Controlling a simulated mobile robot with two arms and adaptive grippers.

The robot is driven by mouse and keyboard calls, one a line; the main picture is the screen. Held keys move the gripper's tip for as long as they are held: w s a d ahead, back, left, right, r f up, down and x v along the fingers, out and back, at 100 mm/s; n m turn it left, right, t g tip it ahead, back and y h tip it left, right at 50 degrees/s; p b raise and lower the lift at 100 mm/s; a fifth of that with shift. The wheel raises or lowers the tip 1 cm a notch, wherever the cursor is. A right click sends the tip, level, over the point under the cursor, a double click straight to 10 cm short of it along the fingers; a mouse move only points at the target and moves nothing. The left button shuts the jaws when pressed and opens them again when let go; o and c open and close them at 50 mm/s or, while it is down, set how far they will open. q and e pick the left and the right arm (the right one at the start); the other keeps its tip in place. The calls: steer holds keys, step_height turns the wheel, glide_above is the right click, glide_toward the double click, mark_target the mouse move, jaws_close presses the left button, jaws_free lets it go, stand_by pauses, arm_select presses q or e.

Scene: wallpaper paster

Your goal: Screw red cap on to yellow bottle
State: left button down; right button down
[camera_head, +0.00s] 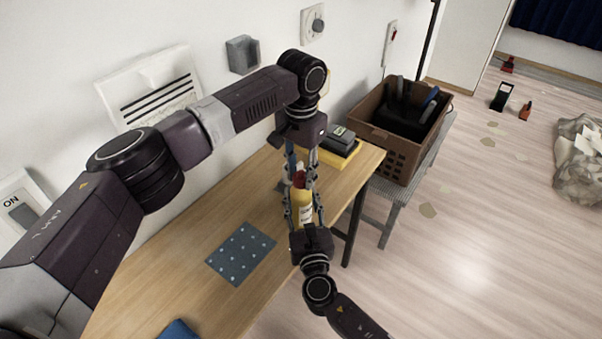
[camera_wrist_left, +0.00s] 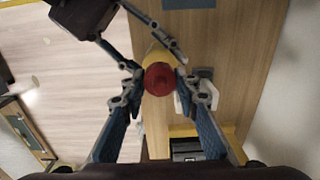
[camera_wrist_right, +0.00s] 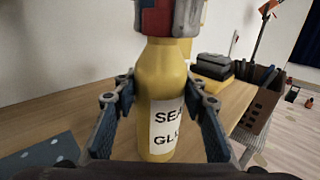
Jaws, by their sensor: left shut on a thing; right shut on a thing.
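A yellow bottle (camera_head: 304,208) with a white label stands upright above or on the wooden table (camera_head: 240,205); I cannot tell whether its base touches. My right gripper (camera_wrist_right: 168,90) is shut on the bottle's body from the front. My left gripper (camera_head: 300,172) points down from above and is shut on the red cap (camera_wrist_left: 159,79). The red cap (camera_wrist_right: 168,14) sits at the bottle's mouth, in line with it; I cannot tell whether it is threaded on. The bottle (camera_wrist_left: 156,52) shows partly behind the cap in the left wrist view.
A grey dotted mat (camera_head: 240,253) lies on the table at front left. A yellow box with a dark device (camera_head: 341,143) is at the back. A brown crate (camera_head: 398,140) of tools stands right of the table. A blue item (camera_head: 178,330) is at the near edge.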

arm_select(q)
steer(key=c, duration=1.4)
jaws_free()
step_height(320, 180, up, 12)
arm_select(e)
steer(key=c, duration=1.1)
jaws_free()
steer(key=shift+c, duration=0.2)
